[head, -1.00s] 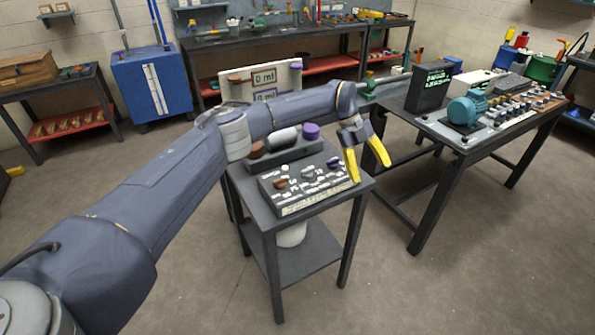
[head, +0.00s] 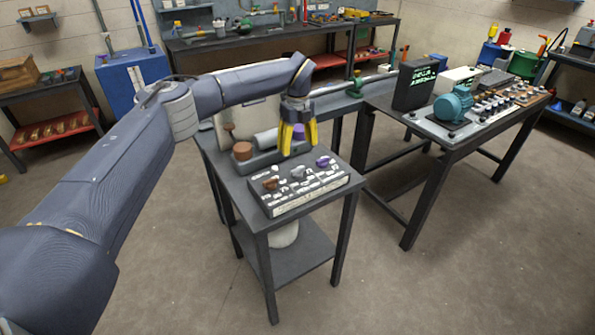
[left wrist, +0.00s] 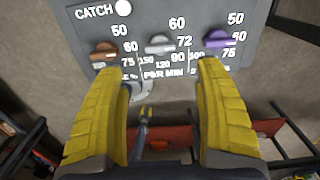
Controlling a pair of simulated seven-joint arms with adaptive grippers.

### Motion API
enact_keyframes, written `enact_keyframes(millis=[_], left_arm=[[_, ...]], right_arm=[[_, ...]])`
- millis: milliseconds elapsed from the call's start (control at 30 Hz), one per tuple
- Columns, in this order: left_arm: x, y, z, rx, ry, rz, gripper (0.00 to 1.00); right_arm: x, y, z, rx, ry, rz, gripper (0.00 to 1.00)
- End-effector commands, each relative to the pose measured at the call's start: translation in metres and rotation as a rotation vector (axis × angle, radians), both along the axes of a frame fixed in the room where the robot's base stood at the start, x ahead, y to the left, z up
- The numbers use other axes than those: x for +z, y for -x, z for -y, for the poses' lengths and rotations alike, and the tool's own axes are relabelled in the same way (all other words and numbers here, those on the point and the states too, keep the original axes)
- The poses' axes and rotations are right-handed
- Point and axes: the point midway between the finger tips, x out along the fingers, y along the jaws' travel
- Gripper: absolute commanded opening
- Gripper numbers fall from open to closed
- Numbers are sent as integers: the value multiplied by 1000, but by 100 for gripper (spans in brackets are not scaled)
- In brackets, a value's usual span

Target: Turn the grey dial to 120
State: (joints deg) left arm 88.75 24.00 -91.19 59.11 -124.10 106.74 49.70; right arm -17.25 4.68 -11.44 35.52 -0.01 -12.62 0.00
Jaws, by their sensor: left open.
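The grey dial (head: 297,172) sits in the middle of the sloped control panel (head: 285,208), between a brown dial (head: 270,183) and a purple dial (head: 323,162). In the left wrist view the grey dial (left wrist: 159,43) is ringed by numbers such as 60, 72, 90, 120 and 150, with "PER MIN" below. I cannot tell which number it points to. My left gripper (head: 299,148) is open and empty, its yellow fingers pointing down above the panel's back side. In the left wrist view its fingers (left wrist: 170,65) stand wide apart, with the grey dial beyond the gap.
Behind the panel, a dark block carries brown (head: 242,151), grey (head: 266,139) and purple (head: 298,132) cylinders. A pale board (head: 262,112) behind them is partly hidden by my arm. A white button (left wrist: 123,7) marked "CATCH" is on the panel. A bench with a teal motor (head: 453,103) stands right.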

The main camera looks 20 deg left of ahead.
Motion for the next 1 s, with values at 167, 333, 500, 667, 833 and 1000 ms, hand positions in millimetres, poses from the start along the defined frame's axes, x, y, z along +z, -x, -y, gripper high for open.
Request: enact_keyframes(millis=[167, 333, 500, 667, 833, 1000], left_arm=[[-35, 0, 0, 0, 2, -3, 71], [-63, 0, 1, 0, 1, -1, 71], [-86, 0, 1, 0, 2, -1, 71], [-100, 0, 1, 0, 1, 0, 71], [-108, 0, 0, 0, 1, 0, 71], [-109, 0, 0, 0, 2, 1, 71]], right_arm=[[0, 0, -1, 0, -1, 0, 44], [0, 0, -2, -1, -2, -1, 44], [0, 0, -4, -1, -3, 0, 44], [0, 0, -4, 0, -4, 0, 44], [0, 0, -4, -1, -4, 1, 44], [0, -1, -4, -1, -4, 1, 44]])
